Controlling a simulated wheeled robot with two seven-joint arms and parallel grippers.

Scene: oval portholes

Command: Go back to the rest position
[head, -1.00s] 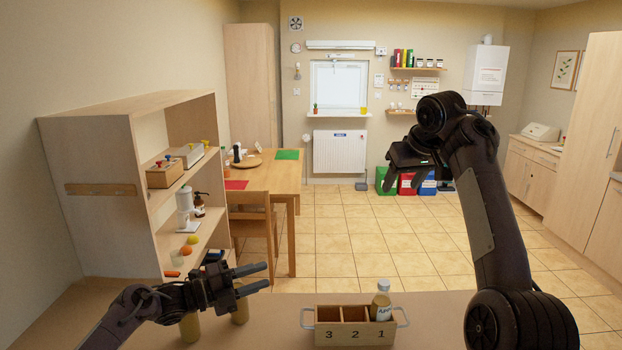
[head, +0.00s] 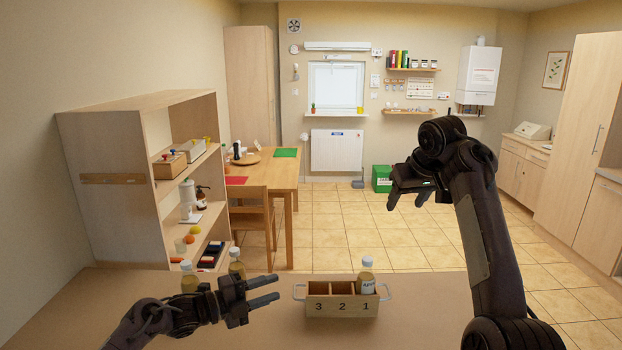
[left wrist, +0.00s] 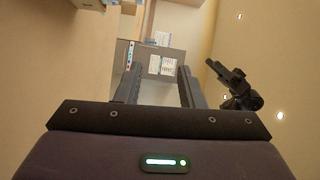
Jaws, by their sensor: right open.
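My left gripper (head: 277,288) is over the near counter in the head view, its two fingers apart and pointing right with nothing between them. The same open fingers show in the left wrist view (left wrist: 160,85). My right gripper (head: 406,199) hangs at the end of the raised right arm, open and empty, well above the counter. A wooden crate (head: 334,307) marked 3, 2, 1 stands on the counter to the right of my left gripper. A bottle (head: 367,276) with a pale cap stands upright in compartment 1; the other two compartments look empty.
Two capped bottles (head: 237,263) (head: 189,276) stand just behind my left arm, partly hidden. A wooden shelf unit (head: 112,220) rises at the left. A table (head: 272,180) with a chair is beyond. The counter (head: 420,300) is clear between crate and right arm.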

